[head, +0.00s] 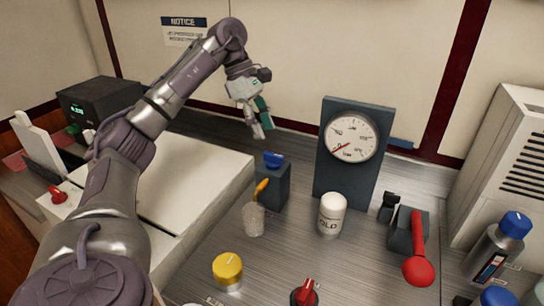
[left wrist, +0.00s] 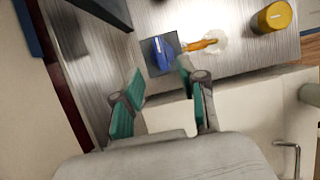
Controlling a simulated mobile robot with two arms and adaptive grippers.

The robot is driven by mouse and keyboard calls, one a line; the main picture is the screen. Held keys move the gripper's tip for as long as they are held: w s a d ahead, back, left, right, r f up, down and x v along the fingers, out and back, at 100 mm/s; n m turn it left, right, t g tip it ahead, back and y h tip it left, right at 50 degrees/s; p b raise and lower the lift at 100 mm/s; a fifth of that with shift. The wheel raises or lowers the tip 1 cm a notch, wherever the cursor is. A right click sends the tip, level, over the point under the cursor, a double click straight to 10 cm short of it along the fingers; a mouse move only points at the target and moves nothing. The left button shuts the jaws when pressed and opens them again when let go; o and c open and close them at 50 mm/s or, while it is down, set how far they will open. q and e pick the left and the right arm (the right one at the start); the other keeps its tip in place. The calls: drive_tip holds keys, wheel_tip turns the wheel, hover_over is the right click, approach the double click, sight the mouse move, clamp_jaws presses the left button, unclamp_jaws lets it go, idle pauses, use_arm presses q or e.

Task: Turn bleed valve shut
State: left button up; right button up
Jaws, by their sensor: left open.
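The bleed valve appears to be a dark block (head: 272,188) with a blue handle (head: 273,160) on top and an orange spout (head: 261,188) over a clear cup (head: 254,219). In the left wrist view the blue handle (left wrist: 162,52) lies just beyond the fingertips, with the orange spout (left wrist: 203,44) pointing right. My left gripper (head: 262,130) hangs above and behind the valve, pointing down, fingers apart and empty. In the left wrist view its green-padded fingers (left wrist: 160,75) straddle the line to the handle without touching it. My right gripper is not in view.
A gauge (head: 353,138) on a dark upright panel stands right of the valve. A white jar (head: 331,215), a yellow knob (head: 228,270), a red knob (head: 305,293) and a red-handled lever (head: 418,262) stand around the counter. A pale raised slab (head: 200,185) lies left of the valve.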

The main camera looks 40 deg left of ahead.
sight(273, 154)
use_arm(q)
drive_tip(key=x, duration=0.7)
clamp_jaws()
